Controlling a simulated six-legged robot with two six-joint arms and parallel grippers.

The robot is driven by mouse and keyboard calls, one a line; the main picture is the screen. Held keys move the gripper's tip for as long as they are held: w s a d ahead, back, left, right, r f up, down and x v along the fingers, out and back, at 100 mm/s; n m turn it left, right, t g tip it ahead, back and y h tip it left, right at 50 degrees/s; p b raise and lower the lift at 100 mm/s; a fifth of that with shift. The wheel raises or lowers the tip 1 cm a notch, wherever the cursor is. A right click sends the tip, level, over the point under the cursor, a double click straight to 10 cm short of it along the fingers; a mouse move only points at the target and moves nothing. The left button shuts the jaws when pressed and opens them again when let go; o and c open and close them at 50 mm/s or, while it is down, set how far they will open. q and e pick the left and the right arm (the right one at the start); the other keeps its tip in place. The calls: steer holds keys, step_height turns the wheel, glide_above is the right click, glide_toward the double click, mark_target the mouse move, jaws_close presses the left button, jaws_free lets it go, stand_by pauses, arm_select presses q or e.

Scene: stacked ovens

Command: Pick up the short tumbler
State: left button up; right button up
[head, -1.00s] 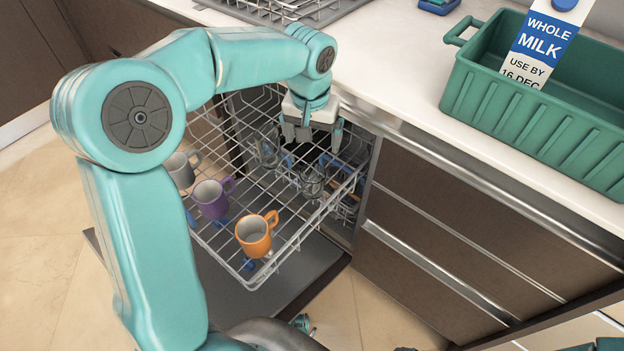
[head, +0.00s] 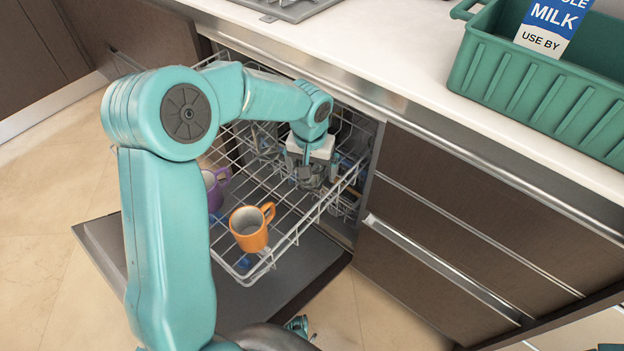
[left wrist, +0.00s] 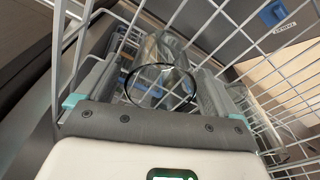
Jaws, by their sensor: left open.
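A clear glass tumbler (head: 313,181) is in the pulled-out upper dishwasher rack (head: 291,231), low at my left gripper (head: 307,172). The gripper points down over it and is open. In the left wrist view the clear glass (left wrist: 160,80) with a dark-looking round rim lies between the two grey fingers of the gripper (left wrist: 160,88). I cannot tell whether the fingers touch it. My arm and gripper hide part of the glass in the head view.
An orange mug (head: 250,229) and a purple mug (head: 213,188) stand in the rack, left of the gripper. The counter edge (head: 390,100) runs above the rack. A green bin (head: 530,95) with a milk carton (head: 552,25) stands on the counter.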

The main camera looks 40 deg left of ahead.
arm_select(q)
steer(key=shift+f, duration=0.5)
steer(key=shift+r, duration=0.1)
steer(key=c, duration=1.2)
steer(key=shift+o, duration=0.2)
steer(key=shift+r, duration=0.1)
